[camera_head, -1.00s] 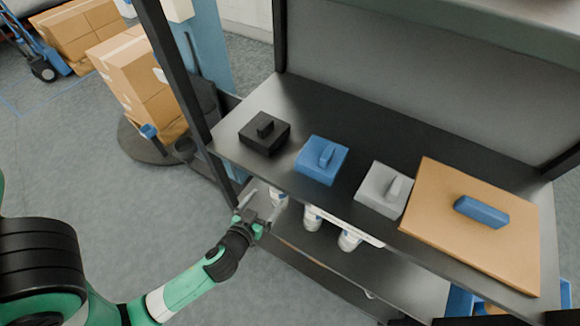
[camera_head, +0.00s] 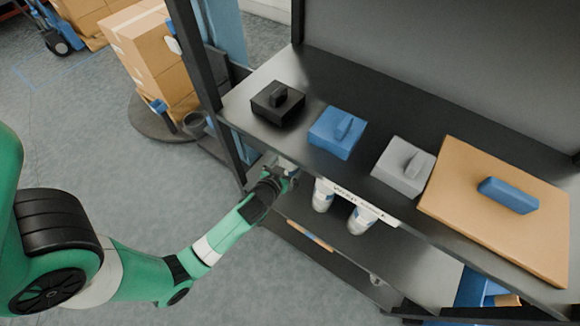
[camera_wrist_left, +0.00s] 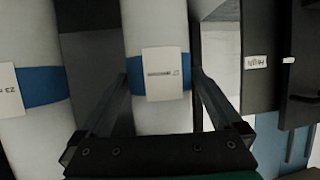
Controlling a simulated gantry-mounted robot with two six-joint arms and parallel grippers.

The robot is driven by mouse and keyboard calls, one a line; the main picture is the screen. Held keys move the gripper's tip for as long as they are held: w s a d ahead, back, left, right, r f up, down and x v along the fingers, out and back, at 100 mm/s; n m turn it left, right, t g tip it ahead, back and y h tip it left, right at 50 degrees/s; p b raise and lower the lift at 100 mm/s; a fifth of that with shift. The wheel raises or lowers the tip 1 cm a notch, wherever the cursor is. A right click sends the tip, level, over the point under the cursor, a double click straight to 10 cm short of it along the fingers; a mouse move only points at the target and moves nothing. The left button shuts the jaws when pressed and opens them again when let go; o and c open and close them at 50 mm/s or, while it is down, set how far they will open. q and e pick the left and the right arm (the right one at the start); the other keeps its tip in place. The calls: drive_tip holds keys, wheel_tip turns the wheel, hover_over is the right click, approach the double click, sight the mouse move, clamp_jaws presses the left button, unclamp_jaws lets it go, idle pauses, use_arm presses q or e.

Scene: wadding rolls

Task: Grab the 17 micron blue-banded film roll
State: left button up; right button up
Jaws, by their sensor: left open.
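In the left wrist view a white film roll (camera_wrist_left: 157,25) with a blue band and a white label stands between the two fingers of my left gripper (camera_wrist_left: 160,84). The label's small print is hard to read; it seems to carry a 17. The fingers are open, one on each side of the roll; I cannot tell whether they touch it. Another blue-banded roll (camera_wrist_left: 35,60), labelled with a 23, is to the left. In the head view my left gripper (camera_head: 285,174) reaches under the upper shelf at the leftmost roll, which is mostly hidden. My right gripper is not in view.
Two more white rolls (camera_head: 322,195) (camera_head: 361,218) stand on the lower shelf, right of my gripper. The upper shelf (camera_head: 250,98) overhangs them and bears black, blue and grey blocks and a brown board (camera_head: 480,235). A dark shelf post (camera_head: 195,60) rises at the left.

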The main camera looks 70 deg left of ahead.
use_arm(q)
drive_tip(key=shift+c, duration=0.4)
clamp_jaws()
drive_tip(key=shift+r, duration=0.1)
drive_tip(key=shift+r, duration=0.1)
wheel_tip(320, 180, up, 7)
drive_tip(key=p, duration=0.6)
drive_tip(key=s+d+p, duration=0.2)
drive_tip(key=s+d, duration=0.3)
drive_tip(key=s, duration=0.3)
drive_tip(key=s+d+p, duration=0.3)
drive_tip(key=s+d, duration=0.2)
drive_tip(key=s, duration=0.3)
drive_tip(key=shift+s+d, duration=0.4)
